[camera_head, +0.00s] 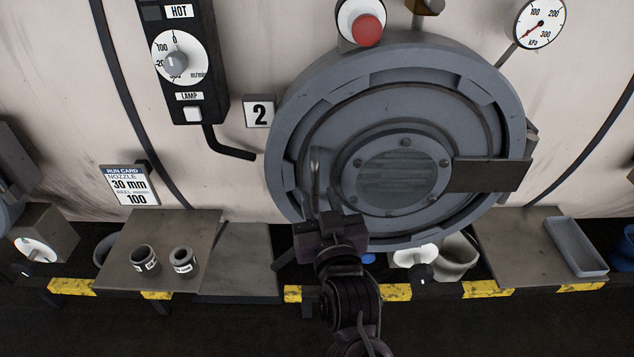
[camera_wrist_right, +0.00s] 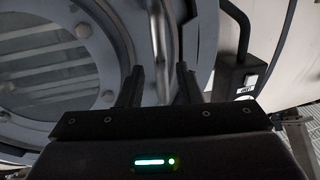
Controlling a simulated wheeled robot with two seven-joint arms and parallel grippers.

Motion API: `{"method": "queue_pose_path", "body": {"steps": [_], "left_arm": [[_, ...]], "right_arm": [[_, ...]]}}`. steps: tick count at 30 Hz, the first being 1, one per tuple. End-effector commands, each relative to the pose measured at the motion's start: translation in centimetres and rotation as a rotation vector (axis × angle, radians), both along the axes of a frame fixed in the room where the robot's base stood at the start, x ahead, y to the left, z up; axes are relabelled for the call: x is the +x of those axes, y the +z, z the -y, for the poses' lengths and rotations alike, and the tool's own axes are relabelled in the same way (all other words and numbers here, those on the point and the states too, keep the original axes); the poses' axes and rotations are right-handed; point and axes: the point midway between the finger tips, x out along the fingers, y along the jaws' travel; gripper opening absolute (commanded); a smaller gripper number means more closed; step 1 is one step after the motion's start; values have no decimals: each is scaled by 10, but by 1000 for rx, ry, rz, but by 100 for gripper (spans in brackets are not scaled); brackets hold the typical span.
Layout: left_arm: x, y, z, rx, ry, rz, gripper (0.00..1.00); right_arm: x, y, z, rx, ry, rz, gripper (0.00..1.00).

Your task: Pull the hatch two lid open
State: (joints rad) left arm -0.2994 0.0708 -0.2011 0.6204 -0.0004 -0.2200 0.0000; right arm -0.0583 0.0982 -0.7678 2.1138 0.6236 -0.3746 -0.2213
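The hatch two lid (camera_head: 440,105) is a large round grey door with a bolted, slatted window (camera_head: 400,178); it looks shut against the pale machine wall. Its number plate "2" (camera_head: 259,112) is to its left. A thin metal handle bar (camera_head: 315,162) stands at the lid's lower left. My right gripper (camera_head: 320,205) is in front of that bar. In the right wrist view, its two dark fingers (camera_wrist_right: 158,82) are apart, with the handle bar (camera_wrist_right: 158,35) between them and visible gaps beside it. Whether either finger touches the bar is unclear. My left gripper is in neither view.
A control panel with a dial (camera_head: 177,58) is at the upper left, and a pressure gauge (camera_head: 540,22) at the upper right. A red button (camera_head: 367,30) is above the lid. Below are a shelf (camera_head: 120,235) with two small cups and a right shelf (camera_head: 518,262) with a tray (camera_head: 575,245).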

Motion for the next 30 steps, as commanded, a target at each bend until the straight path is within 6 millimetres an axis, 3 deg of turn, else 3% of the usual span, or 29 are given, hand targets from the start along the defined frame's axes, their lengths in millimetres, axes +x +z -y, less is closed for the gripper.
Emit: {"method": "queue_pose_path", "body": {"steps": [6, 17, 25, 30], "left_arm": [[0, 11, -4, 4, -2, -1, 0], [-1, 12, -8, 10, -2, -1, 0], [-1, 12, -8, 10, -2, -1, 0], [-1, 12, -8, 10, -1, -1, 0]], "right_arm": [[29, 2, -5, 0, -1, 0, 32], [36, 0, -7, 1, 0, -1, 32], [36, 0, -7, 1, 0, -1, 0], [36, 0, -7, 1, 0, -1, 0]]}}
